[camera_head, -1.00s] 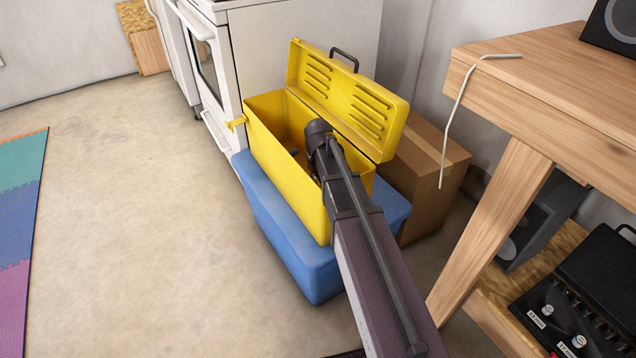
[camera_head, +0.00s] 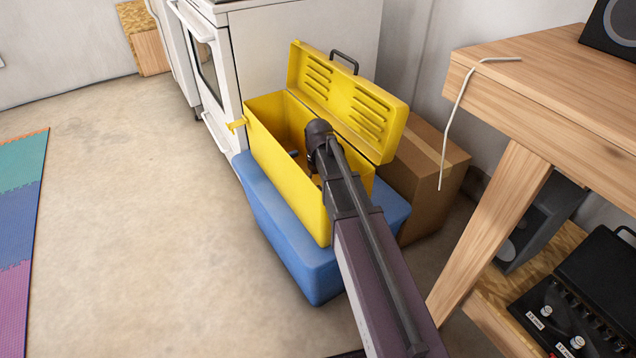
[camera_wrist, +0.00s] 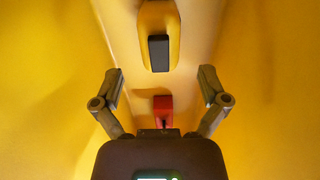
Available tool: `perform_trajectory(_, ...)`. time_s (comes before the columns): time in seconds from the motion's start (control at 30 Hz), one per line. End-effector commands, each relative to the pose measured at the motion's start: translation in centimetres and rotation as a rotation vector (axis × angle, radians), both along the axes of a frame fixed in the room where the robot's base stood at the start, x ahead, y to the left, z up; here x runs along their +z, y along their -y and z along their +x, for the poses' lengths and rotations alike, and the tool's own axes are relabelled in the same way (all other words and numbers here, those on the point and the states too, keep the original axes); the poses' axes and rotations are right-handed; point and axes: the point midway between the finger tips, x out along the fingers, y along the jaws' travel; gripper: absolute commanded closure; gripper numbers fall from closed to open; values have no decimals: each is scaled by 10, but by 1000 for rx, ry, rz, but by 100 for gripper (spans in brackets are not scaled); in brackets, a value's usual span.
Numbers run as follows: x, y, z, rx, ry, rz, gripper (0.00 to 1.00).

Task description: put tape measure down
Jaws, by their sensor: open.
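The open yellow toolbox (camera_head: 287,170) stands on a blue container, and my arm reaches down into it. My gripper (camera_wrist: 160,82) is inside the box, its two fingers spread wide with nothing touching them. In the wrist view a yellow-and-black object (camera_wrist: 172,42) lies on the box floor beyond the fingertips. A small red object (camera_wrist: 163,105) lies lower, between the fingers and apart from both. I cannot tell for sure which of the two is the tape measure. In the head view my arm and the box wall hide the gripper and both objects.
The toolbox lid (camera_head: 345,100) stands open at the back right. The blue container (camera_head: 300,262) is under the box. A cardboard box (camera_head: 432,180) stands behind, a white stove (camera_head: 285,45) at the back, and a wooden table (camera_head: 550,85) to the right.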

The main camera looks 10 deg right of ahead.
Motion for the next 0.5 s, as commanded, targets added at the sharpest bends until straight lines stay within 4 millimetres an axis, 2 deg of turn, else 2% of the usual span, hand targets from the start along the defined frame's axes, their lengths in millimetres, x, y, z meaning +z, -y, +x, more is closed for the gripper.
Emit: perform_trajectory(0.5, 44, 0, 0, 0, 0, 0, 6)
